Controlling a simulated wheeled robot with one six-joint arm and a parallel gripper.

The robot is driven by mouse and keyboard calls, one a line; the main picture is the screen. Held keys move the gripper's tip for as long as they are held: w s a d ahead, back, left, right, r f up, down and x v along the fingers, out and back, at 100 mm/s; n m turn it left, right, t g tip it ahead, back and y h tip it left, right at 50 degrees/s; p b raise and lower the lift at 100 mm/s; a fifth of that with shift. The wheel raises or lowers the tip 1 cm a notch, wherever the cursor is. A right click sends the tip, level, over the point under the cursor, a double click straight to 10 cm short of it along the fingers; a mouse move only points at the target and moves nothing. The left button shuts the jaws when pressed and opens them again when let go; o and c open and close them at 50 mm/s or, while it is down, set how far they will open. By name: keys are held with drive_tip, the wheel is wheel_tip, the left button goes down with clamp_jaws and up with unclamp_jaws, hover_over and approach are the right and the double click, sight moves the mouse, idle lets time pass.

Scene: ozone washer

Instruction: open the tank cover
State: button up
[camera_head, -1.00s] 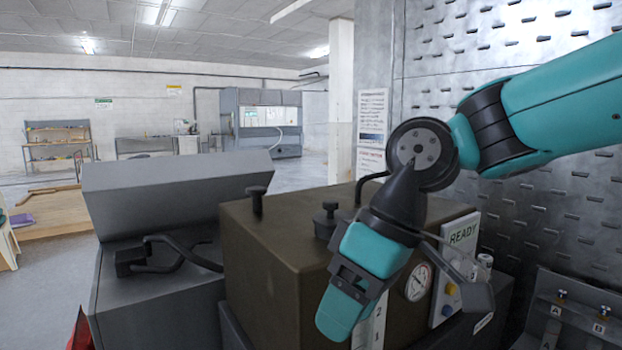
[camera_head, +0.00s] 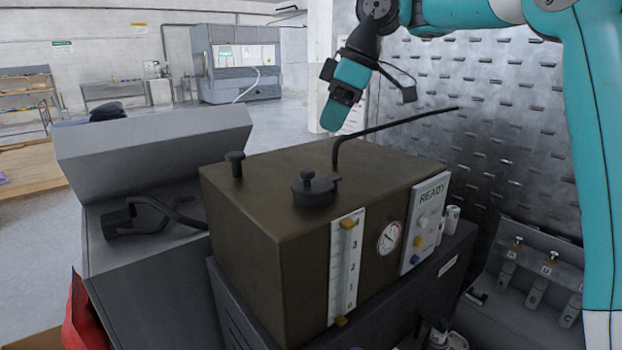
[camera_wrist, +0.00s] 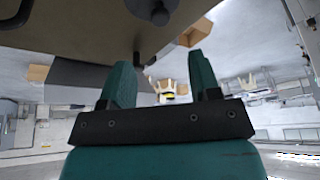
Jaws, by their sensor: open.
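The brown tank (camera_head: 265,245) stands in the middle of the head view. On its top sits a small round black cap with a knob (camera_head: 314,192), which looks seated and upright. A black knob post (camera_head: 235,165) stands near the tank's left back edge. My gripper (camera_head: 332,122) is above and behind the tank, clear of the cap and touching nothing that I can see. In the wrist view my two teal fingers (camera_wrist: 160,75) are apart with nothing held between them. A black knob (camera_wrist: 159,15) shows beyond them at the top, beside the tank's underside-like brown surface (camera_wrist: 70,25).
A thin black bent pipe (camera_head: 395,128) rises from the tank top and reaches right, below my gripper. The READY panel (camera_head: 425,222) and dial gauge (camera_head: 388,238) are on the front. A grey sloped console (camera_head: 155,150) stands left. A studded metal wall (camera_head: 470,110) closes the right.

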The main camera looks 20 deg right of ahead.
sight(309, 170)
drive_tip(key=b+x, duration=0.1)
drive_tip(key=x, duration=0.9)
drive_tip(key=shift+a+f, duration=0.15)
drive_tip(key=shift+f, duration=0.15)
clamp_jaws()
